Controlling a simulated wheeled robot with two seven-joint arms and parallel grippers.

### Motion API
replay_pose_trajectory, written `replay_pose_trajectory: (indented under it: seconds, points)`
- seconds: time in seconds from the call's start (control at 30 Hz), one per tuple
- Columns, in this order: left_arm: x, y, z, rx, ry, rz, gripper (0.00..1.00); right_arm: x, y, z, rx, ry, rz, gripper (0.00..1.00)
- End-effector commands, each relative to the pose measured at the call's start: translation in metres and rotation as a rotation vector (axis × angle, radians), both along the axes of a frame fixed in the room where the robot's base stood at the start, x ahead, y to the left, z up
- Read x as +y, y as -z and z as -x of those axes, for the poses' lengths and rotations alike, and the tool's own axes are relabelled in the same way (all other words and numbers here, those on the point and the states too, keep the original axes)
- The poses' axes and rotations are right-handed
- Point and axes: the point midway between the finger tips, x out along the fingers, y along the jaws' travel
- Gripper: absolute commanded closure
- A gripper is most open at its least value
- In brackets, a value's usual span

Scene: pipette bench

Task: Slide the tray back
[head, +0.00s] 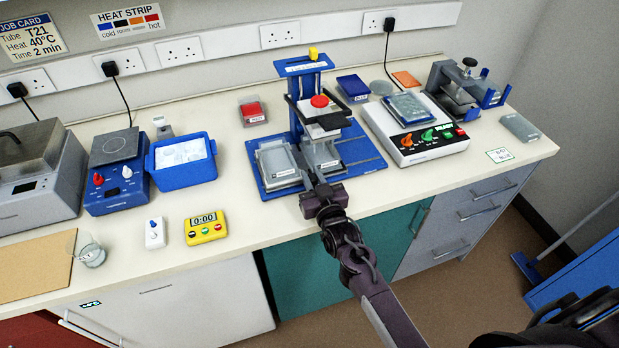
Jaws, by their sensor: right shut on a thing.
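The blue pipetting stand (365,166) stands mid-bench, with an upright column and a head with a red knob (319,101). On its base is the grey sliding tray (303,164), bearing a pale plate (279,165) at left and another light holder (323,157) under the head. My right gripper (319,190) is at the tray's front edge, shut on the tray. Its fingers hide the exact place of the grip. The tray's rear is partly hidden by the column and head. My left gripper is not in view.
A white READY device (418,148) stands close right of the stand. A blue tub (183,180) and a yellow timer (206,229) are at left, with a glass beaker (90,250) farther left. A red box (253,111) is behind left. The front bench strip is mostly clear.

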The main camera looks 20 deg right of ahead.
Motion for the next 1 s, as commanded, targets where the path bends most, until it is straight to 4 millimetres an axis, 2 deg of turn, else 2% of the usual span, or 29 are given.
replay_pose_trajectory:
  seconds: [0.2, 0.4, 0.53, 0.83, 0.87, 1.0]
  points:
    - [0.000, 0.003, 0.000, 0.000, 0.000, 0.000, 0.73, -0.064, 0.001, -0.002, 0.001, 0.006, 0.010, 1.00]
    - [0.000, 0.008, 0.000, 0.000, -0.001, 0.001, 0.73, -0.108, 0.001, -0.004, -0.001, 0.004, 0.007, 1.00]
    - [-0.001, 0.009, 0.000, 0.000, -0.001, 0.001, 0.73, -0.121, 0.000, -0.004, -0.001, 0.005, 0.004, 1.00]
    - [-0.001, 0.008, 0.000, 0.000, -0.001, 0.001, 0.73, -0.123, -0.001, -0.004, -0.001, 0.008, 0.004, 1.00]
    - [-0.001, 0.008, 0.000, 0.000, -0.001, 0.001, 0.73, -0.124, -0.001, -0.004, -0.001, 0.008, 0.004, 0.78]
    - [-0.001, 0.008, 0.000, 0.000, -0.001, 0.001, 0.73, -0.123, -0.001, -0.004, -0.001, 0.007, 0.004, 0.59]
